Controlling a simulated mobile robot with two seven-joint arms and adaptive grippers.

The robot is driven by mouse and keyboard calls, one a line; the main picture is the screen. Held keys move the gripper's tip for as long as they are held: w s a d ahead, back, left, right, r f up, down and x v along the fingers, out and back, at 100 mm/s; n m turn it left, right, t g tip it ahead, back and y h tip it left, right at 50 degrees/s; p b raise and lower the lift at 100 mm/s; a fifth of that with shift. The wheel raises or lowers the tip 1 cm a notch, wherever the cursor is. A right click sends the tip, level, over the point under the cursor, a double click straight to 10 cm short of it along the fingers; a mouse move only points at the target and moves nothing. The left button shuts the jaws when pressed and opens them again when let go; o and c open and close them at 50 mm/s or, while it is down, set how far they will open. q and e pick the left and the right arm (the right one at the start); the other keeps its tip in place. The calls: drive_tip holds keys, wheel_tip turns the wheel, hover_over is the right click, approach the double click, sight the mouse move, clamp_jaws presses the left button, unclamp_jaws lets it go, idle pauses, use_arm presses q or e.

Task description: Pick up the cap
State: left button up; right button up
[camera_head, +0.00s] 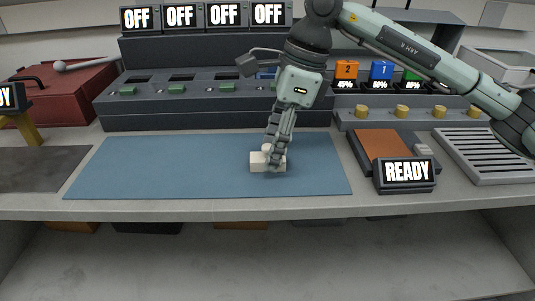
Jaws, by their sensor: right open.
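A small white blocky piece, which I take to be the cap (257,161), lies on the blue mat (160,165), right of the mat's middle. My right gripper (273,162) points down over it from above, with its dark fingers open at the piece. The fingers cover part of the white piece; I cannot tell whether they touch it. My left gripper is out of view.
Behind the mat stands a dark rack (150,118) with several slots and OFF signs. Numbered coloured blocks (381,71) stand back right. A READY sign (406,173) and a slotted grey tray (485,155) are at right. A red toolbox (65,95) is at left. The mat's left part is clear.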

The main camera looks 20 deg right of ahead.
drive_tip(key=shift+x, duration=0.85)
drive_tip(key=shift+c, duration=0.5)
drive_tip(key=c, duration=0.7)
drive_tip(key=shift+r, duration=0.1)
